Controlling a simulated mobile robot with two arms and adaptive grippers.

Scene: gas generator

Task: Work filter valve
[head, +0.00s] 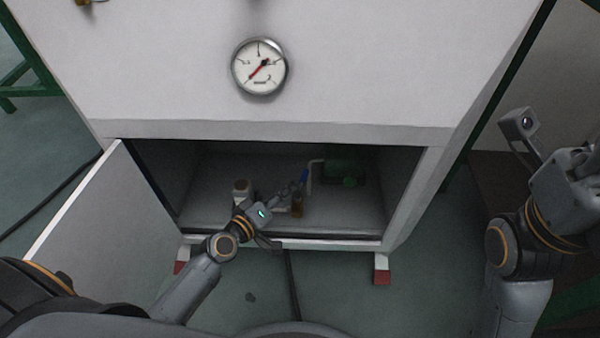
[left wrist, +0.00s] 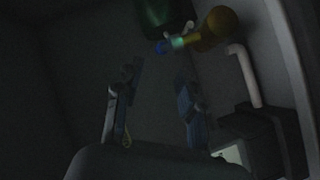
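The filter valve stands inside the open cabinet, with a blue part (head: 304,178) and an amber bowl (head: 297,206) visible in the head view. In the dark left wrist view, the amber bowl (left wrist: 222,22) and a small blue part (left wrist: 160,47) show near the top, ahead of the fingers. My left gripper (head: 289,190) reaches into the cabinet close to the blue part. In the left wrist view its fingers (left wrist: 160,90) are spread, with nothing visible between them. Contact with the valve cannot be told. My right arm is at the right edge; its fingers are out of view.
The white cabinet (head: 330,131) has a pressure gauge (head: 259,67) on its front. Its door (head: 110,215) is open to the left. Inside are a white-capped container (head: 241,188) at the left, a pale bent pipe (head: 312,170) and a green object (head: 343,170) at the back.

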